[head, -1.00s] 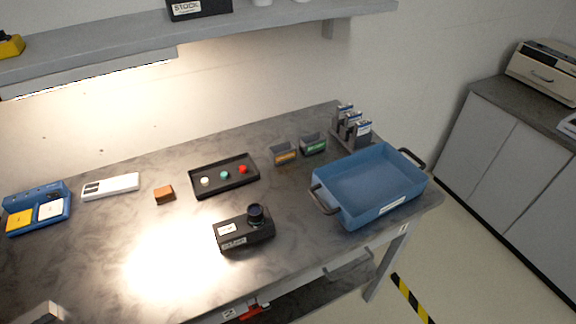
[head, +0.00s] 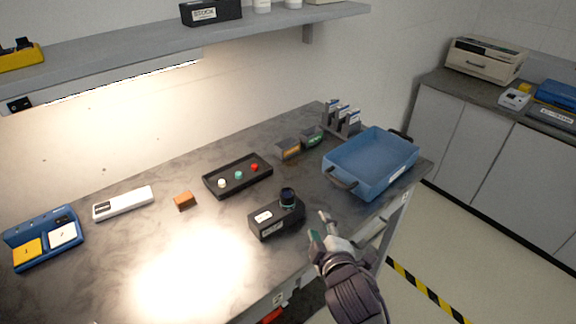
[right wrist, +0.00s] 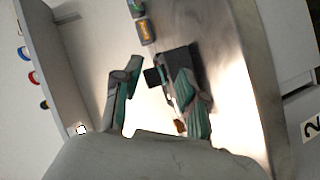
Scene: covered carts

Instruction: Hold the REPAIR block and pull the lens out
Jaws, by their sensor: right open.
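The black REPAIR block (head: 268,229) stands on the grey workbench (head: 140,222), with white labels on it. The dark round lens (head: 288,196) stands upright in its top, at the right end. My right gripper (head: 318,226) is open and empty, just right of the block and apart from it in the head view. In the right wrist view the fingers of my right gripper (right wrist: 158,68) are spread. The dark block (right wrist: 184,62) shows partly behind one finger, with the lens (right wrist: 152,77) poking out between the fingers. My left gripper is not in view.
A blue bin (head: 352,183) stands right of the block, close to my right gripper. A black tray (head: 237,187) with coloured pegs lies behind the block. A brown block (head: 183,201) and a white device (head: 122,203) lie left. The bench in front-left of the block is clear.

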